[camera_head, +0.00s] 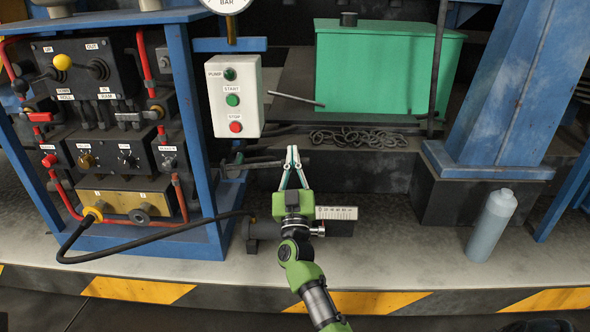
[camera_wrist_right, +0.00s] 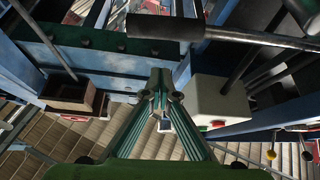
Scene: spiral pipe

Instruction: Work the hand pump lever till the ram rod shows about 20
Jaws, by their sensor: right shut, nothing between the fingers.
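My right gripper (camera_head: 292,150) is shut and empty, its fingers pointing away above the dark ram cylinder (camera_head: 266,230). A white scale plate (camera_head: 337,213) sits on the ram, right of my gripper; its marks are too small to read. My gripper and wrist cover part of the ram, and I cannot make out the rod's end. A dark bar that looks like the pump lever (camera_head: 255,163) lies just left of my fingertips. In the wrist view a black grip on a rod (camera_wrist_right: 165,27) crosses beyond my shut fingers (camera_wrist_right: 160,78), apart from them. My left gripper is not in view.
A control box (camera_head: 236,97) with green and red buttons hangs on a blue post. A valve panel (camera_head: 85,75) stands left; a black hose (camera_head: 150,237) runs to the ram. A green tank (camera_head: 385,70), chain (camera_head: 355,138) and grey bottle (camera_head: 491,225) are right.

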